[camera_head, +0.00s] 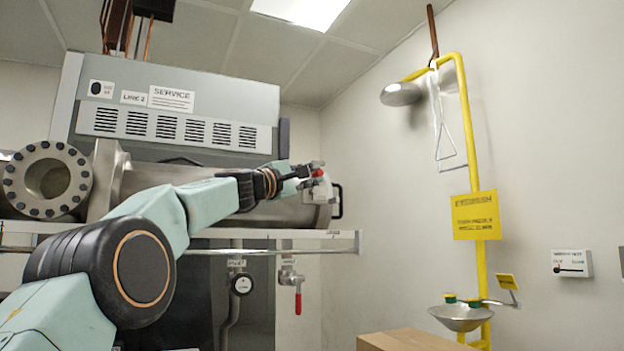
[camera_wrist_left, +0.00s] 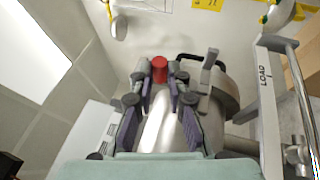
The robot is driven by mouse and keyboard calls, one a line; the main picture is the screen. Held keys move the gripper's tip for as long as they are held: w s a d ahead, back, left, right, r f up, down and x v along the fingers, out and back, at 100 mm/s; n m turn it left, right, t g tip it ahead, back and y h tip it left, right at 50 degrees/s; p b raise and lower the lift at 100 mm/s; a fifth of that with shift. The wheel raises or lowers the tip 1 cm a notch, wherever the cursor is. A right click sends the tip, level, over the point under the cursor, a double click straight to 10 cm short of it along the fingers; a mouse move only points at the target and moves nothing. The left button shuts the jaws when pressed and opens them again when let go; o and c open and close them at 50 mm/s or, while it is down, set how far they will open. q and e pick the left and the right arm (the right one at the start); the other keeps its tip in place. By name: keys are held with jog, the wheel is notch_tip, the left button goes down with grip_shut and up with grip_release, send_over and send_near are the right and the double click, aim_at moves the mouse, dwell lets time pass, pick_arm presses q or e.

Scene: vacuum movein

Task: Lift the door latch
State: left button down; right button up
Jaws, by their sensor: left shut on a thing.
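The door latch (camera_head: 319,173) shows as a small red tip near the right end of the steel cylinder (camera_head: 262,213). It also shows as a red cap in the left wrist view (camera_wrist_left: 160,66). My left gripper (camera_head: 306,171) reaches it from the left, and its fingers are shut on the red part, one on each side. The wrist view shows this gripper too (camera_wrist_left: 159,76). The fingers hide much of the latch's lower part, so I cannot tell how far it is raised. A black door handle (camera_head: 338,200) curves at the cylinder's end. My right gripper is not in view.
A metal rail (camera_head: 300,234) runs in front of the cylinder; the wrist view shows a frame marked LOAD (camera_wrist_left: 266,80). A red-handled valve (camera_head: 297,298) hangs below. A yellow eyewash stand (camera_head: 480,265) is at the right, with a cardboard box (camera_head: 410,341) at the bottom.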

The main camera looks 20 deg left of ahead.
pick_arm(q)
jog(key=shift+w+f, duration=0.15)
jog(key=shift+f, duration=0.35)
jog(key=c, duration=1.8)
grip_release()
jog(key=o, duration=0.5)
jog(key=shift+s+a+r, duration=0.15)
jog(key=shift+s+r, duration=0.25)
jog(key=shift+s, duration=0.1)
jog(key=shift+w, duration=0.35)
jog(key=shift+s+a+r, duration=0.1)
jog(key=shift+s, duration=0.45)
jog(key=shift+v, duration=0.9)
jog(key=shift+f+v, duration=0.15)
jog(key=shift+v, duration=2.15)
jog(key=shift+f+v, duration=0.2)
jog(key=shift+v, duration=2.05)
